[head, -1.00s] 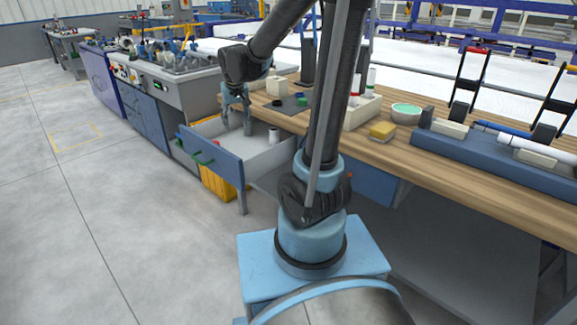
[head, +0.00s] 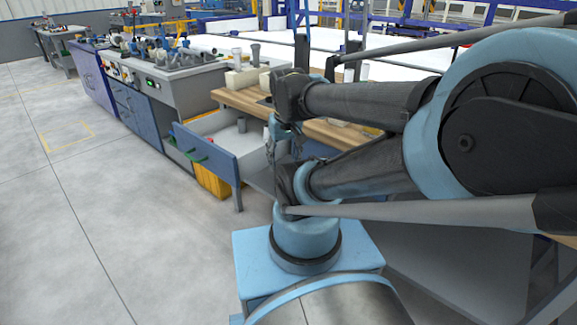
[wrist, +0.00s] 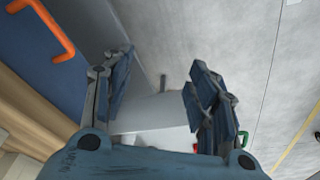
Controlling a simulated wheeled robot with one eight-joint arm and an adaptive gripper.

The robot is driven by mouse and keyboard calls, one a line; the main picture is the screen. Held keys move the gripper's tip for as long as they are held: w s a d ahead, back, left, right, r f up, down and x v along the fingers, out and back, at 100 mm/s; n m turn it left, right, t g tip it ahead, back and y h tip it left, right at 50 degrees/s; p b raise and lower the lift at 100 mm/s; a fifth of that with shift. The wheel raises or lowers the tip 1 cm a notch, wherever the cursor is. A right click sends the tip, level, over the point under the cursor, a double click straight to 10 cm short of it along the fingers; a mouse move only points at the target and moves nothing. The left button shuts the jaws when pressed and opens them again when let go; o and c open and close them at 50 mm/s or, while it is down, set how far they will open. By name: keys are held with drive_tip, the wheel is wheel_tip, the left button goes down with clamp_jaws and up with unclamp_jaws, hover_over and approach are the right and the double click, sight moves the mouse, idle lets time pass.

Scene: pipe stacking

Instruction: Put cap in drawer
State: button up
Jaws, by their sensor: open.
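The drawer (head: 222,164) is pulled out from the workbench at centre left in the head view. It has a blue front with green handles and a pale interior. No cap can be clearly made out elsewhere. My gripper (head: 279,150) hangs pointing down by the drawer's right side, partly hidden by my arm. In the wrist view my gripper (wrist: 158,82) has its blue fingers apart, with no held object visible. A pale surface shows below and between them.
The wooden workbench (head: 235,99) carries pale boxes and a grey cylinder (head: 256,54); my arm hides much of its right part. An orange handle (wrist: 62,35) on a blue front lies left in the wrist view. Open grey floor (head: 80,220) spreads left.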

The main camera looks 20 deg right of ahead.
drive_tip(key=s+f, duration=0.1)
drive_tip(key=s+d, duration=0.1)
drive_tip(key=shift+s+f, duration=0.35)
drive_tip(key=shift+f, duration=0.05)
